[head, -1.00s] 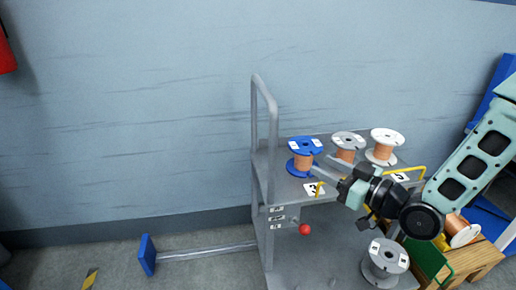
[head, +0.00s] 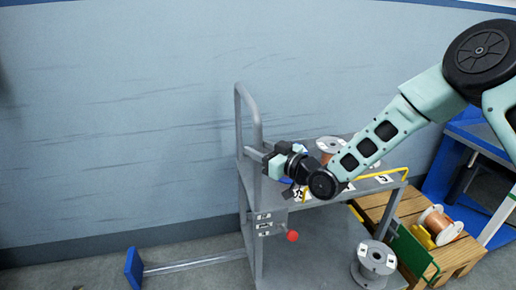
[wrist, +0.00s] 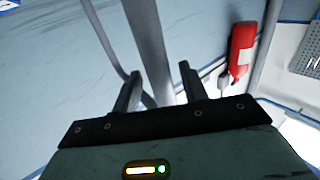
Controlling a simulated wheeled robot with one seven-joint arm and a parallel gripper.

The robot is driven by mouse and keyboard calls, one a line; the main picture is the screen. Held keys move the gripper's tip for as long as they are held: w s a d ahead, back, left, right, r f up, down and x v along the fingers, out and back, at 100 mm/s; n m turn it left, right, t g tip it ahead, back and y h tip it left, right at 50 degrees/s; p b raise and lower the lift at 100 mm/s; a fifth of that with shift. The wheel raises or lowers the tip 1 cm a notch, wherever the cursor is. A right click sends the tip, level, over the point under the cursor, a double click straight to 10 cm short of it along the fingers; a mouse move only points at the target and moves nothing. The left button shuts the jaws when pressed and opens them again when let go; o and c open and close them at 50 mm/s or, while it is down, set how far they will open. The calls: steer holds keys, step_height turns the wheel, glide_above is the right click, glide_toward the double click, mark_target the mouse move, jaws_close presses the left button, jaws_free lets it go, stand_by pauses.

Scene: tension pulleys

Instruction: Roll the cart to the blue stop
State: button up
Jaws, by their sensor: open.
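The grey cart (head: 300,213) stands by the wall, with its upright tubular handle (head: 238,110) at its left end. The blue stop (head: 133,268) is an upright plate on the floor left of the cart, at the end of a pale rail. My gripper (head: 262,160) is open at the handle, above the top shelf. In the wrist view, a thick grey handle post (wrist: 150,45) lines up between the open fingers (wrist: 160,78). I cannot tell whether it touches them. My arm hides the blue spool almost wholly and part of the other top-shelf spools.
A grey spool (head: 375,262) sits on the lower shelf. A red knob (head: 292,236) sticks out from the cart's panel. A wooden pallet (head: 462,262) with a copper spool (head: 440,222) is at right. A red extinguisher (wrist: 242,52) hangs on the wall. Floor between cart and stop looks clear.

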steer(key=shift+w+a, duration=0.25)
steer(key=shift+a, duration=0.05)
